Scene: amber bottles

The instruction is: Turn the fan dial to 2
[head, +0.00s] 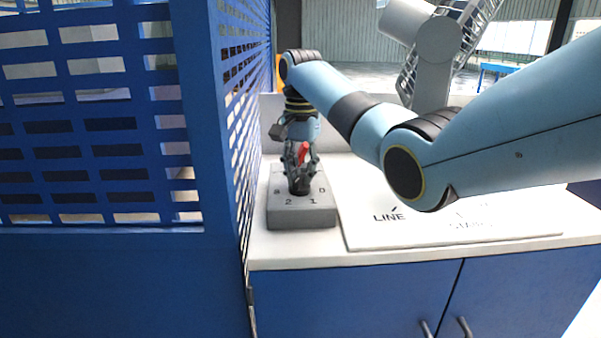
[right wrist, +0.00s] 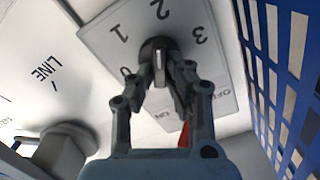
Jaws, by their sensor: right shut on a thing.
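The fan dial (head: 300,187) is a dark round knob on top of a grey control box (head: 302,216) at the left end of the white counter. In the right wrist view the knob (right wrist: 157,48) has a pale strip roughly in line with the 2; 0, 1 and 3 are printed around it. My right gripper (head: 299,178) points down from above and is shut on the dial, a finger on each side. A red part (head: 303,152) shows by the fingers; in the right wrist view it (right wrist: 183,135) is near the ON and OFF letters. My left gripper is not in view.
A blue slatted wall (head: 237,120) stands close left of the box. A white board (head: 450,235) marked LINE lies right of it on the counter (head: 270,252). A grey fan (head: 438,45) stands behind my right arm. Blue cabinet doors (head: 360,300) are below.

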